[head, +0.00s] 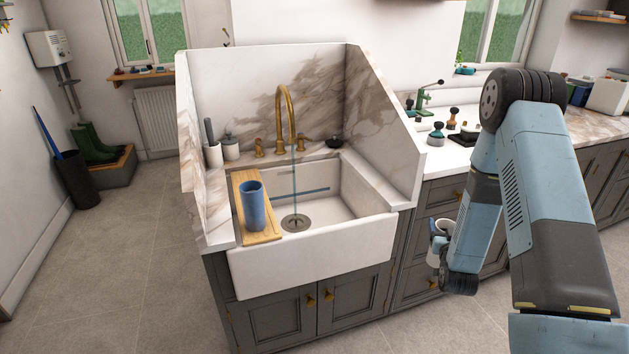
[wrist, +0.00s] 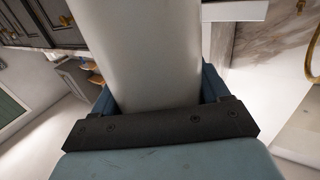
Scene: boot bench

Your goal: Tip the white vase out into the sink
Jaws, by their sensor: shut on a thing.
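The white vase (head: 441,226) is held by my gripper (head: 437,252), to the right of the sink and in front of the grey cupboards. Its mouth seems to face up, and most of it is hidden behind my arm. In the wrist view the vase (wrist: 155,50) is a pale smooth body between the blue fingers of my gripper (wrist: 160,95), which is shut on it. Its contents cannot be seen. The white sink (head: 312,260) has a brass tap (head: 287,108), with a thin stream falling to the drain (head: 295,222).
A wooden board (head: 264,236) lies across the sink's left side with a blue cup (head: 252,205) on it. The right of the basin is clear. A tall marble side panel (head: 385,120) stands between sink and right worktop. Coffee tools (head: 437,133) stand on that worktop.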

